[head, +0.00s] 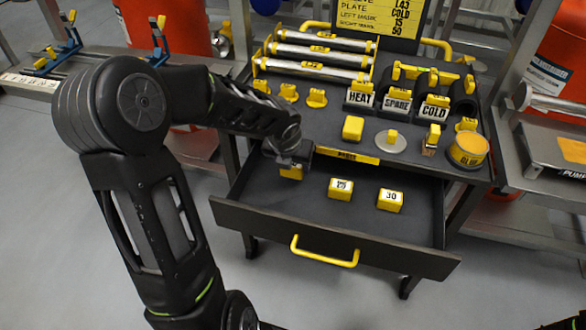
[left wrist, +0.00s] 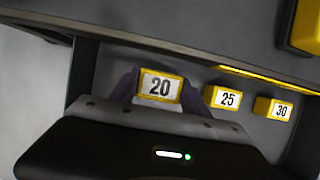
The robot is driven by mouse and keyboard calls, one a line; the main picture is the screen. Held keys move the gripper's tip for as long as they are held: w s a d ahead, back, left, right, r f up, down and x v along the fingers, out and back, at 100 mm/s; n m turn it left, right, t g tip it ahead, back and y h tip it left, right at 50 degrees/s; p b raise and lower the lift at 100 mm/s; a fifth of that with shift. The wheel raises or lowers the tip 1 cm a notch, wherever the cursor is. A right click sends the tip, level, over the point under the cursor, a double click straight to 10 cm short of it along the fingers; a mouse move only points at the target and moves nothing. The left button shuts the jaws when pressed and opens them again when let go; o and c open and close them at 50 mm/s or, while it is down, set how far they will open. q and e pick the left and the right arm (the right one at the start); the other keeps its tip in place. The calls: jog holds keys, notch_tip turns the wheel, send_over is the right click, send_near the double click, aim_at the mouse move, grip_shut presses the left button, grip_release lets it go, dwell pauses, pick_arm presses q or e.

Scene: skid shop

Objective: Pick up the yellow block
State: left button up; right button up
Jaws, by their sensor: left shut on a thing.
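A yellow block with a white face marked 20 (left wrist: 160,87) is between the fingers of my left gripper (left wrist: 161,96) in the left wrist view. In the head view my left gripper (head: 292,158) reaches down into the left part of the open drawer (head: 310,222), shut on this block (head: 291,172). I cannot tell whether the block touches the drawer floor. Yellow blocks marked 25 (left wrist: 228,99) and 30 (left wrist: 281,110) sit in the drawer to its right.
The drawer's front has a yellow handle (head: 324,252). The cart top above holds silver tubes (head: 318,53), HEAT, SPADE and COLD holders (head: 397,102), a silver disc (head: 390,141) and a yellow-topped tub (head: 467,151). The drawer's front floor is clear.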

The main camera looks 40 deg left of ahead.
pick_arm(q)
notch_tip(320, 180, up, 14)
jog(key=p, duration=0.3)
jog(key=shift+f, duration=0.2)
jog(key=shift+f, duration=0.1)
